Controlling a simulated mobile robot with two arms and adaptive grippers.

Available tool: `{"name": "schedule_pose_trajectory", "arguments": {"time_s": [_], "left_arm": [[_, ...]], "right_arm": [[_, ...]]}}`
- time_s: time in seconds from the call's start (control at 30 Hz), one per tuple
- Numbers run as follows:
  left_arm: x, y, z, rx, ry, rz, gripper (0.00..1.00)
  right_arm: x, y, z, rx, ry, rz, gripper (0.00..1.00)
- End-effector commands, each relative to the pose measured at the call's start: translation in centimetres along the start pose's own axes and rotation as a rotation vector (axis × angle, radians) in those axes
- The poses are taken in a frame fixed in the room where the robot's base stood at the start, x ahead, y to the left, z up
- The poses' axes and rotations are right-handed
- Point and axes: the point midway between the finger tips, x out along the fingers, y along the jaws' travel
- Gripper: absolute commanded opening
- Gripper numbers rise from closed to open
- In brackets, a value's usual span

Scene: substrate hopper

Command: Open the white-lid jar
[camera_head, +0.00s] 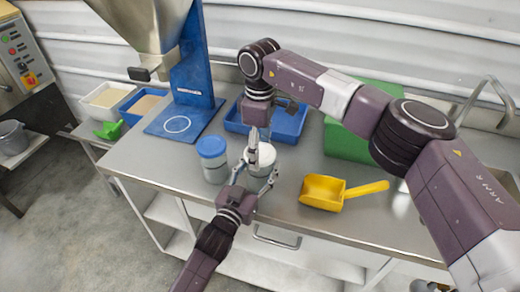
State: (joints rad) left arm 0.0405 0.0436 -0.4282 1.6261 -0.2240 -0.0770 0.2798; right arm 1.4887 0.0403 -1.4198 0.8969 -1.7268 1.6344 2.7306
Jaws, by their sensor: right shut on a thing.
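The white-lid jar (262,156) stands on the steel table beside a blue-lidded jar (212,158). My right gripper (256,148) reaches down from above and is shut at the white lid, covering part of it. My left gripper (257,180) comes up from the front, its fingers spread to either side of the white-lid jar's body. The body is mostly hidden behind the fingers, so whether they press on it cannot be told. The lid appears to sit on the jar.
A yellow scoop (324,193) lies right of the jars. A blue tray (288,126) and a green box (345,143) stand behind. The hopper (150,30) on its blue stand is at back left. Bare tabletop (150,160) lies to the left.

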Motion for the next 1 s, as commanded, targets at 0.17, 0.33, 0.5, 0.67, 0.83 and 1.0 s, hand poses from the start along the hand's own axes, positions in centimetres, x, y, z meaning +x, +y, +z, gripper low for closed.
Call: {"name": "schedule_pose_trajectory", "arguments": {"time_s": [0.17,0.33,0.5,0.67,0.83,1.0], "left_arm": [[-0.01,0.01,0.02,0.000,0.000,0.000,0.00],[-0.02,0.02,0.02,0.000,0.000,0.000,0.00],[-0.02,0.02,0.03,0.000,0.000,0.000,0.00],[-0.02,0.02,0.03,0.000,0.000,0.000,0.00],[-0.02,0.02,0.03,0.000,0.000,0.000,0.00],[-0.02,0.03,0.03,0.000,0.000,0.000,0.00]], "right_arm": [[-0.01,0.06,0.03,-0.077,0.000,0.001,0.31],[-0.02,0.07,0.04,-0.371,-0.001,0.001,0.31],[-0.07,0.09,0.05,-0.712,-0.002,0.001,0.31],[-0.10,0.12,0.04,-1.031,-0.002,0.002,0.31],[-0.09,0.12,0.03,-1.372,-0.002,0.002,0.31],[-0.11,0.14,0.02,-1.712,-0.002,0.002,0.31]]}}
